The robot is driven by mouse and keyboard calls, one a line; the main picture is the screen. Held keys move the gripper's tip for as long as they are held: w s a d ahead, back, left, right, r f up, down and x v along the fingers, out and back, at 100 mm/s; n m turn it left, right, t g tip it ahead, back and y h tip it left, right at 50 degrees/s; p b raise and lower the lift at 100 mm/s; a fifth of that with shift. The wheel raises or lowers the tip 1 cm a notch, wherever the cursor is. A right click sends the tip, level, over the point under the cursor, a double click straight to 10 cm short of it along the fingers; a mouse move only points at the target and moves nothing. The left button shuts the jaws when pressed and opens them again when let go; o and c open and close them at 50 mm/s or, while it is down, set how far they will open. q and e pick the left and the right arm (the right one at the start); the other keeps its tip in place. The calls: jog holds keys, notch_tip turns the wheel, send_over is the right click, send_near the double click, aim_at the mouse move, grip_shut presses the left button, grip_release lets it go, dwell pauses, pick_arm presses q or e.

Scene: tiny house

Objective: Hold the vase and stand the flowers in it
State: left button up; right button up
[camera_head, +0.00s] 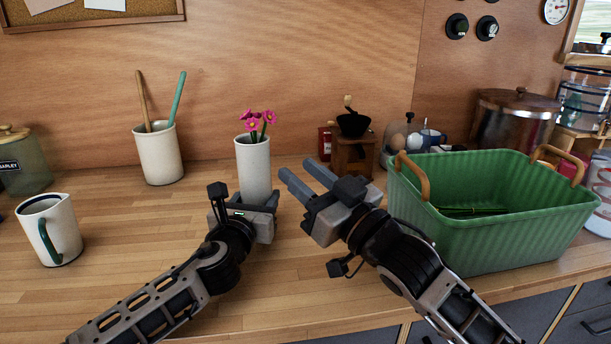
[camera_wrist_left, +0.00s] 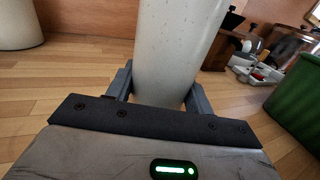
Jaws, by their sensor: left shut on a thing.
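The vase (camera_head: 253,168) is a tall pale speckled cylinder standing upright on the wooden counter. Pink flowers (camera_head: 256,121) with green stems stand in its mouth; their lower stems are hidden inside. My left gripper (camera_head: 256,200) is shut on the lower part of the vase. In the left wrist view the vase (camera_wrist_left: 172,50) sits between the two fingers. My right gripper (camera_head: 302,180) is to the right of the vase, its two fingers apart, with nothing between them. Its fingers point toward the vase, apart from the flowers.
A green basket (camera_head: 480,235) with thin green stems inside stands at the right. A cream jug (camera_head: 50,230) and a utensil crock (camera_head: 160,155) stand at the left. A coffee grinder (camera_head: 353,150) is behind my right gripper. The counter between jug and vase is clear.

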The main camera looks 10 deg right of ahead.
pick_arm(q)
jog(key=shift+f, duration=0.4)
jog(key=o, duration=1.3)
jog(key=shift+c, duration=0.2)
jog(key=shift+r, duration=0.15)
jog(key=shift+r, duration=0.1)
